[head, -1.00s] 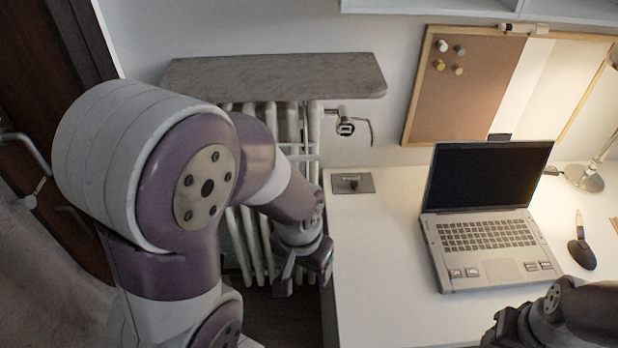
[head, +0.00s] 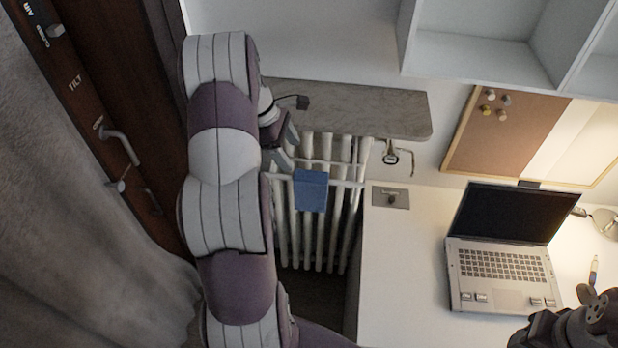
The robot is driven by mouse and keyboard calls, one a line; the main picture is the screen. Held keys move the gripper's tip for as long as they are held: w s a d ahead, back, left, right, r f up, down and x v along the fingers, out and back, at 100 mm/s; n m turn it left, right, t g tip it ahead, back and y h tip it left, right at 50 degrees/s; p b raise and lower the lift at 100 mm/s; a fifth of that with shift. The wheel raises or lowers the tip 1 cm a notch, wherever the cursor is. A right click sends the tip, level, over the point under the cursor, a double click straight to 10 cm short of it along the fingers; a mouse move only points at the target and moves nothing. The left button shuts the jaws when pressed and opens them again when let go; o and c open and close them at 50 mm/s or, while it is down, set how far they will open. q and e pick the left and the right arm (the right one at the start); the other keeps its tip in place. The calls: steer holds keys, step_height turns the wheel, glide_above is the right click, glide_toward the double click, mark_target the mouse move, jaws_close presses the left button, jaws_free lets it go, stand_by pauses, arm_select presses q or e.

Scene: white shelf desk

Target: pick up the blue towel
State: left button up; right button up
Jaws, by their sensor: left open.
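The blue towel (head: 311,190) hangs over a rail on the front of the white radiator (head: 346,224), left of the desk. My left gripper (head: 291,128) is open and empty, above and a little left of the towel, near the left end of the grey shelf. It is apart from the towel. My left arm hides part of the radiator's left side. My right gripper (head: 520,340) shows only in part at the lower right, over the desk's front; its fingers cannot be made out.
A grey stone shelf (head: 372,108) sits over the radiator. The white desk (head: 405,270) holds an open laptop (head: 500,262). A corkboard (head: 508,130) stands behind it. A curtain (head: 80,230) and a dark door with a handle (head: 122,145) are at the left.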

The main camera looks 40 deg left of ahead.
mark_target(310, 175)
arm_select(q)
steer(key=shift+n, duration=0.5)
steer(key=d+f+p, duration=0.1)
steer(key=d+f, duration=0.2)
steer(key=shift+w+d+f+p, duration=0.15)
steer(key=shift+w+f+p, duration=0.15)
steer(key=shift+w+p, duration=0.1)
steer(key=p+x, duration=0.1)
steer(key=x, duration=0.1)
steer(key=p+x, duration=0.1)
steer(key=x, duration=0.2)
steer(key=p+x, duration=0.1)
steer(key=x, duration=0.2)
steer(key=shift+w, duration=0.25)
steer(key=shift+w+f, duration=0.1)
steer(key=shift+f, duration=0.15)
steer(key=shift+a, duration=0.25)
steer(key=c, duration=0.5)
steer(key=shift+d, duration=0.1)
steer(key=c, duration=0.7)
arm_select(e)
steer(key=r, duration=0.4)
steer(key=shift+d+r, duration=0.35)
steer(key=shift+d, duration=0.05)
